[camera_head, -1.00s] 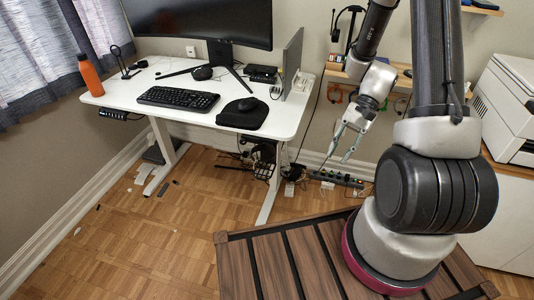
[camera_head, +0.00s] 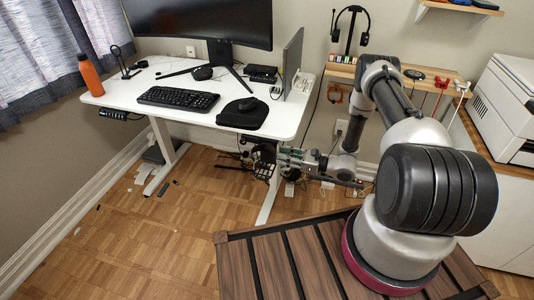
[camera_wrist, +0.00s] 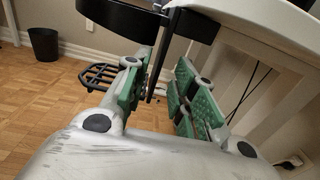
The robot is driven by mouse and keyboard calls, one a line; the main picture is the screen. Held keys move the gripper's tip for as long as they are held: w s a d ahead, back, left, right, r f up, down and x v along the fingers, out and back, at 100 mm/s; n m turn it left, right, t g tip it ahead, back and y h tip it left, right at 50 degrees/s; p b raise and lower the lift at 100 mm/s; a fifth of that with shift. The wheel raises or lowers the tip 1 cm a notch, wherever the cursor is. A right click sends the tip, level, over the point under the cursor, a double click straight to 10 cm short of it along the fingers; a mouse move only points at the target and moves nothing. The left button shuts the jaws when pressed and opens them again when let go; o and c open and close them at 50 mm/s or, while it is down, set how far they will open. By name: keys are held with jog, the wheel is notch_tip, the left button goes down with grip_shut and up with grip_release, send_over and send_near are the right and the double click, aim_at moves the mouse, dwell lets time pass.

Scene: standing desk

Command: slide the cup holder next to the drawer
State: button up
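The black cup holder (camera_head: 264,152) hangs under the right end of the white desk; in the wrist view its black ring (camera_wrist: 118,17) crosses the top, with a wire basket (camera_wrist: 100,76) below. My gripper (camera_head: 284,156) reaches in from the right, beside the cup holder and below the desktop. In the wrist view, my gripper (camera_wrist: 163,92) is open, its green-padded fingers apart. A dark upright bar of the holder shows between them, nearer the left finger; I cannot tell whether they touch. I cannot make out a drawer in either view.
The white desk (camera_head: 180,108) carries a monitor (camera_head: 205,20), a keyboard (camera_head: 178,98) and an orange bottle (camera_head: 89,75). The desk's right leg (camera_head: 270,198) stands close below the gripper. Cables and a power strip lie by the wall. A bin (camera_wrist: 44,44) stands far off.

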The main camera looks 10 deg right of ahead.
aim_at(267, 153)
jog(key=x, duration=0.7)
jog(key=shift+a, duration=0.1)
grip_shut()
